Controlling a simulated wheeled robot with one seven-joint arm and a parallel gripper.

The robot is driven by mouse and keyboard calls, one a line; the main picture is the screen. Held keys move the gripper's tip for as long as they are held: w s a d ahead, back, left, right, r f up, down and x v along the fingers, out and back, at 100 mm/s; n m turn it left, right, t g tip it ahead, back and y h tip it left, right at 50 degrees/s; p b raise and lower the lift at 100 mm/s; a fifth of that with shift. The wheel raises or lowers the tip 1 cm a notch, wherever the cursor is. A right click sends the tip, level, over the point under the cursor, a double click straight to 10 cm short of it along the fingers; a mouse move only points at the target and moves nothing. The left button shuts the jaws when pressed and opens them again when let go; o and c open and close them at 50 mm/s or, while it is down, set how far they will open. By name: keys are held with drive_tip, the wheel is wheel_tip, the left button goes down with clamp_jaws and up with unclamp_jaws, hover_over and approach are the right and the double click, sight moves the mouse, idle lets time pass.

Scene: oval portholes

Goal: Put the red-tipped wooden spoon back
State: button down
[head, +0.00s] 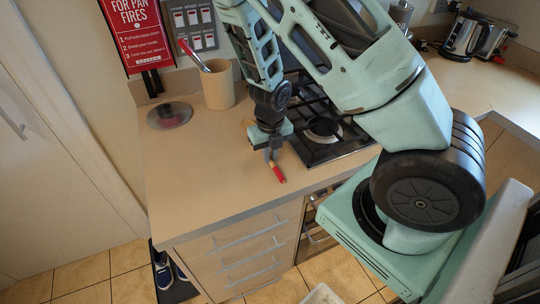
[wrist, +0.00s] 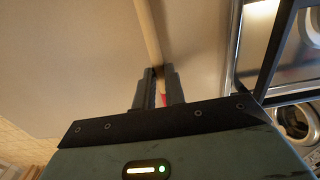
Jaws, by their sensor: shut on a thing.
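The red-tipped wooden spoon (head: 277,173) is at my gripper (head: 270,154), over the worktop left of the hob. Its red end sticks out toward the front edge, and a bit of pale wood shows behind the gripper. In the wrist view my gripper (wrist: 158,76) is shut on the spoon, whose wooden shaft (wrist: 150,35) runs up and away from the fingers, with a little red between them. I cannot tell whether the spoon touches the worktop. A tan crock (head: 218,88) stands behind and left of the gripper, with a red-and-white utensil (head: 195,55) leaning in it.
A black gas hob (head: 325,130) lies close right of the gripper. A round glass lid (head: 169,116) with a dark red knob lies left of the crock. A kettle (head: 466,36) stands at the far right. The worktop's front left (head: 200,190) is clear.

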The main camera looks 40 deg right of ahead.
drive_tip(key=c, duration=1.5)
unclamp_jaws()
